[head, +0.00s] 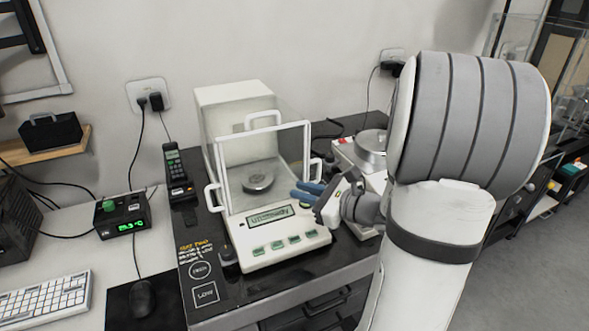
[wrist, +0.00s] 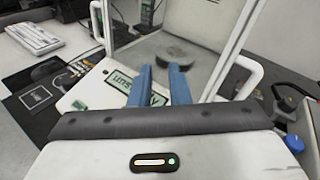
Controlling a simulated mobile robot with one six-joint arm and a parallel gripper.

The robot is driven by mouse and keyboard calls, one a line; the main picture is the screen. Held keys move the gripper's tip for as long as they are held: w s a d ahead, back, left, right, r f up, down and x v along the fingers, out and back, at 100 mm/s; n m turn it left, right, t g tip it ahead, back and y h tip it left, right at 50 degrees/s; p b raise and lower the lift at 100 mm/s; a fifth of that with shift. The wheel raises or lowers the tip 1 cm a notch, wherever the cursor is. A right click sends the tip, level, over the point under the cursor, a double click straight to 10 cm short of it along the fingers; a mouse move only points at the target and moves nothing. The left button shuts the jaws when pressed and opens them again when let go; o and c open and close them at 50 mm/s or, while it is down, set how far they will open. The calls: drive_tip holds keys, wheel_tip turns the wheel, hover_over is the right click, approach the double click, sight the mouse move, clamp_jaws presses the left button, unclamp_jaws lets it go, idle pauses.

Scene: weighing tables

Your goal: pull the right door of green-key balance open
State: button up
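The green-key balance (head: 268,247) stands on the dark tabletop, with green keys and a lit display. Its glass draft shield has a white frame, and a round weighing pan (head: 258,184) sits inside. My gripper (head: 302,192) is at the front right of the shield. Its two blue fingers (wrist: 162,78) are apart with nothing between them, left of the handle and not around it.
A second balance with a round metal pan (head: 371,150) stands close on the right, partly behind my arm. A handset (head: 178,172), a small box with a green readout (head: 124,214) and a keyboard (head: 42,300) are on the left. The front-left tabletop is mostly clear.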

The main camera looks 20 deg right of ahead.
sight(320, 172)
drive_tip(key=w+d+f+m+t+h+b, duration=0.15)
drive_tip(key=d+m+t+h, duration=0.35)
drive_tip(key=d, duration=0.5)
drive_tip(key=shift+m+g, duration=0.5)
drive_tip(key=shift+m, duration=0.2)
drive_tip(key=x, duration=0.7)
drive_tip(key=shift+w+a+f+p, duration=0.2)
drive_tip(key=shift+w+p, duration=0.15)
drive_tip(key=shift+c, duration=0.4)
clamp_jaws()
